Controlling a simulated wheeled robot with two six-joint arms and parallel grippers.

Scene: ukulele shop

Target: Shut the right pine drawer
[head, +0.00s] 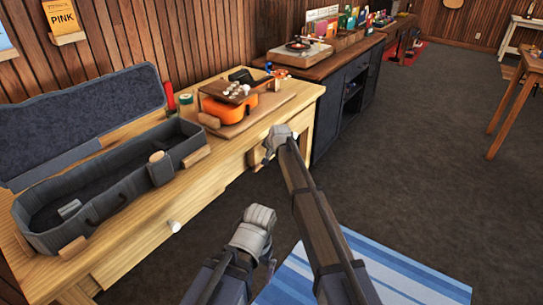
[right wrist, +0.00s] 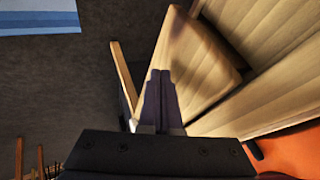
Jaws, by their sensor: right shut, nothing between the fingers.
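The right pine drawer (head: 257,156) is in the front of the pine workbench (head: 135,244), at its right end. My right arm partly covers it in the head view. My right gripper (head: 268,152) is beside the drawer front. In the right wrist view the fingers (right wrist: 160,85) are together and empty, in front of pale pine panels (right wrist: 190,65). Whether they touch the wood, and how far the drawer stands out, I cannot tell. My left gripper (head: 262,250) is low in front of the bench, its fingers not clear.
A white knob (head: 173,226) is on the bench's left drawer. An open ukulele case (head: 110,185) and an orange ukulele (head: 232,108) lie on top. A dark cabinet (head: 340,105) stands just beyond. A blue striped rug (head: 375,272) lies on the open floor.

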